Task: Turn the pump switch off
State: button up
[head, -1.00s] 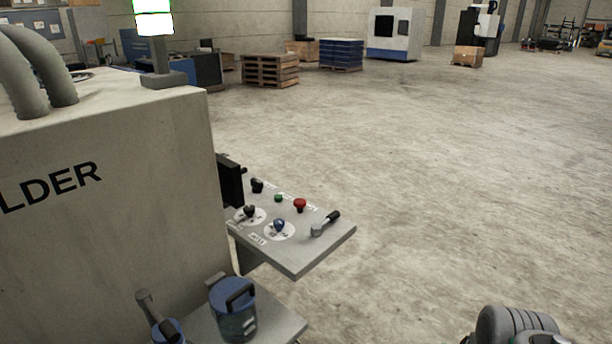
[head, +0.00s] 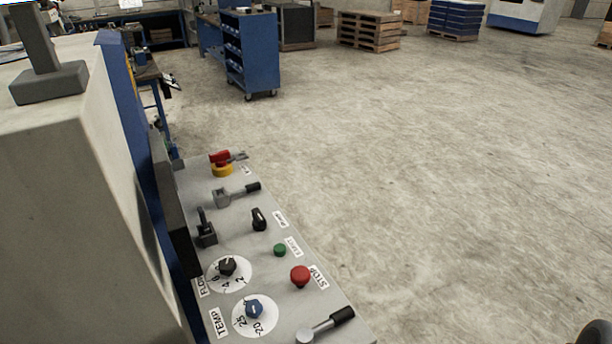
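A grey control panel (head: 262,262) juts from the side of a large machine and fills the lower middle of the head view. A black rotary switch (head: 258,219) sits near its middle, beside a small white label (head: 280,219) too small to read surely. It may be the pump switch; its knob stands roughly along the panel's length. My gripper is not in view. Only a dark rounded piece, likely of my arm, shows at the bottom right corner, well apart from the panel.
Around the switch are a green button (head: 280,250), a red STOP button (head: 300,276), FLOW (head: 228,267) and TEMP (head: 254,309) dials, several levers, and a red-and-yellow switch (head: 221,164). The machine body (head: 70,220) blocks the left. Floor right of the panel is clear.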

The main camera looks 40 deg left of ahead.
aim_at(259, 224)
jog(key=i, duration=2.3)
jog(key=u, duration=5.5)
jog(key=i, duration=0.55)
jog(key=z, duration=0.05)
